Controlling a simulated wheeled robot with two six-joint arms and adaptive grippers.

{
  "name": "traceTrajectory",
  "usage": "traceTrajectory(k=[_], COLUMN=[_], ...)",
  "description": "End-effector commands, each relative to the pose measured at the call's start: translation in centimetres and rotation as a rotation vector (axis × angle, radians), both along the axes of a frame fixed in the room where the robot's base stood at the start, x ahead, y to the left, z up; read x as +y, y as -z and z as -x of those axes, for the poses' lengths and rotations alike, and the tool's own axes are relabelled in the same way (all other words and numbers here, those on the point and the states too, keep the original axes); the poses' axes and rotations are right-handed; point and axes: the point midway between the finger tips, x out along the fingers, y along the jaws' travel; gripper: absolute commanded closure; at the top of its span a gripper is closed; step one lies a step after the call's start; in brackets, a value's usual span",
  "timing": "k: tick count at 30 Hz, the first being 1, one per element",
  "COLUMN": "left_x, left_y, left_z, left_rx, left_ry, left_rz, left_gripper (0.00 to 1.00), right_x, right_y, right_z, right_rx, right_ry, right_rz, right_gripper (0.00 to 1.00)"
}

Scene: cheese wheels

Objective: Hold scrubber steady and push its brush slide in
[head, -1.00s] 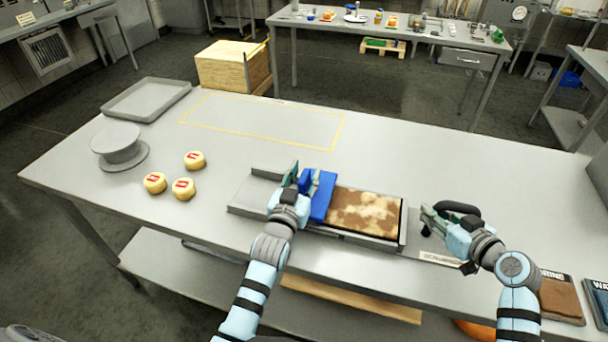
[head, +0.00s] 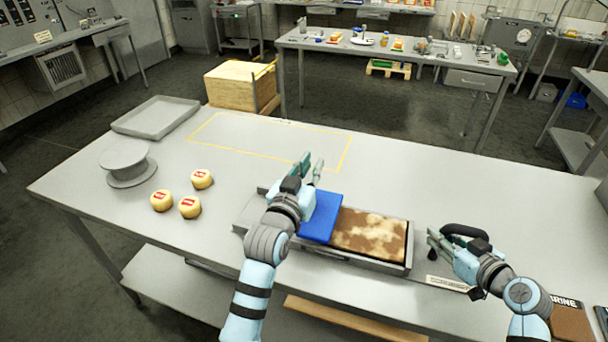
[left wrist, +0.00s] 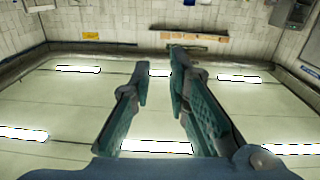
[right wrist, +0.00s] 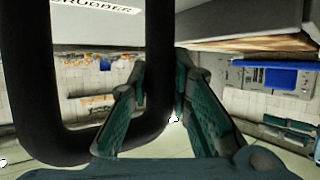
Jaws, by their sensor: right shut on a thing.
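The scrubber is a long shallow grey tray (head: 248,216) on the table, with a mottled brown-and-cream slab (head: 370,232) in its right part. A blue block (head: 320,218) sits left of the slab; I cannot tell which part is the brush slide. My left gripper (head: 311,163) is open and empty, raised above the blue block and the tray's far side. Its spread fingers show in the left wrist view (left wrist: 160,65). My right gripper (head: 438,240) is shut on a black loop handle (head: 467,231) right of the tray. In the right wrist view the handle's bar (right wrist: 159,70) lies between its fingers.
Several small yellow cheese wheels (head: 189,207) with red labels, a grey round stand (head: 124,162) and an empty grey tray (head: 155,117) are at the left. A yellow outline (head: 270,119) marks clear tabletop behind. A lettered label (head: 446,283) is at the front edge.

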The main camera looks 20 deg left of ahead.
Motion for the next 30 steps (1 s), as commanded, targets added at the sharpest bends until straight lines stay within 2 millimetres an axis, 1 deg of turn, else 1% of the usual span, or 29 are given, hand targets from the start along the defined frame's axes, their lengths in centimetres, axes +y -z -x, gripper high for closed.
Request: traceTrajectory(k=[1,2,4,7,9,11,12,15,18,20,23,26,30], left_x=[0.1,0.1,0.4,1.5,3.0,4.7,5.8,8.3,10.0,10.5,10.6,10.3,9.7], left_y=[0.9,1.5,3.0,5.2,6.5,7.4,7.9,9.0,9.8,10.1,10.1,10.0,10.0], left_z=[0.4,0.8,2.0,4.5,6.5,7.9,8.8,10.3,11.2,11.4,10.9,9.6,6.7], left_rx=[0.004,0.006,0.013,0.040,0.071,0.100,0.120,0.159,0.182,0.189,0.189,0.187,0.187], left_ry=[0.028,0.054,0.125,0.219,0.257,0.265,0.259,0.222,0.183,0.169,0.165,0.167,0.166], left_rz=[0.043,0.087,0.231,0.514,0.738,0.925,1.042,1.282,1.432,1.479,1.505,1.504,1.507], left_gripper=[0.97,1.00,1.00,1.00,1.00,1.00,1.00,1.00,1.00,1.00,1.00,1.00,1.00], right_x=[0.0,0.0,0.0,0.0,0.0,0.0,0.0,0.0,0.0,0.0,0.0,0.0,0.0], right_y=[0.1,0.1,0.1,0.1,0.1,0.1,0.1,0.1,0.1,0.1,0.1,0.1,0.1], right_z=[0.0,0.0,0.0,0.0,0.0,0.0,0.0,0.0,0.0,0.0,0.0,0.0,0.0], right_rx=[0.001,0.001,0.001,0.001,0.001,0.001,0.001,0.001,0.001,0.001,0.001,0.001,0.001], right_ry=[0.000,0.000,0.001,0.001,0.001,0.001,0.001,0.000,0.000,0.000,0.000,0.000,0.000], right_rz=[0.002,0.002,0.002,0.002,0.002,0.002,0.002,0.002,0.002,0.002,0.002,0.002,0.002], right_gripper=[1.00,1.00,1.00,1.00,1.00,1.00,1.00,1.00,1.00,1.00,1.00,1.00,1.00])
